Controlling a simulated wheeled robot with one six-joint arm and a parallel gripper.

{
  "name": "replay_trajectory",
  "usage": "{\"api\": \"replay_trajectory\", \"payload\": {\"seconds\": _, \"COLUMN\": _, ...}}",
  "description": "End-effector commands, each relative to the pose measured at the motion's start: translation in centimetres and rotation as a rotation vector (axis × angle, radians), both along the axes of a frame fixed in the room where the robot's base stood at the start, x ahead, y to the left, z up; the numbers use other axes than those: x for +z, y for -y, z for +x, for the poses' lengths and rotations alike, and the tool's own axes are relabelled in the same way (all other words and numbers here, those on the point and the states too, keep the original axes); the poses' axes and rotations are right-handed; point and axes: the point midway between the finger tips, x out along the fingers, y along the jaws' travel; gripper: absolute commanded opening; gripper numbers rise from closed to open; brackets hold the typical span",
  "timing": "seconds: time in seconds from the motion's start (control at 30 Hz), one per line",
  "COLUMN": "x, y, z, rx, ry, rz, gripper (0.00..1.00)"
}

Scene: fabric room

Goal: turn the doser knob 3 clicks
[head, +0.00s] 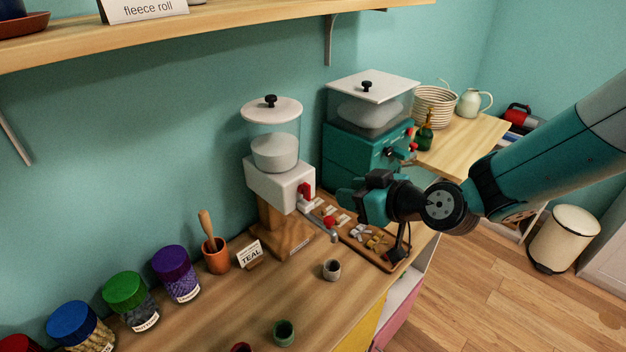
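A white doser (279,182) with a clear hopper, pale contents and a round lid stands on a wooden block against the wall. A red knob (305,190) is on its right-hand face. A second red part (329,222) and a metal spout (334,236) show lower down. A teal machine (352,152) with a square lid stands to its right and has small red and dark controls (409,143). My gripper (347,196) points left towards the white doser, just right of its red knob, and looks apart from it. Its fingers are too small and dark to read.
A wooden tray (391,265) with small pieces lies under my gripper. A grey cup (332,270), a green cup (284,333), a TEAL card (250,256), an orange pot (216,257) and lidded jars (177,274) stand on the bench. A shelf (230,24) runs overhead.

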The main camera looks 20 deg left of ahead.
Motion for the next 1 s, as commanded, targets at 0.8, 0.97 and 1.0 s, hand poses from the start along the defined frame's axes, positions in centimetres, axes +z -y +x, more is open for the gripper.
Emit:
{"api": "replay_trajectory", "payload": {"seconds": 0.8, "x": -4.5, "y": -10.1, "z": 4.2, "rx": 0.0, "ry": -0.001, "rz": -0.001, "gripper": 0.35}}
{"api": "replay_trajectory", "payload": {"seconds": 0.97, "x": -4.5, "y": -10.1, "z": 4.2, "rx": 0.0, "ry": -0.001, "rz": -0.001, "gripper": 0.35}}
{"api": "replay_trajectory", "payload": {"seconds": 1.0, "x": -4.5, "y": -10.1, "z": 4.2, "rx": 0.0, "ry": -0.001, "rz": -0.001, "gripper": 0.35}}
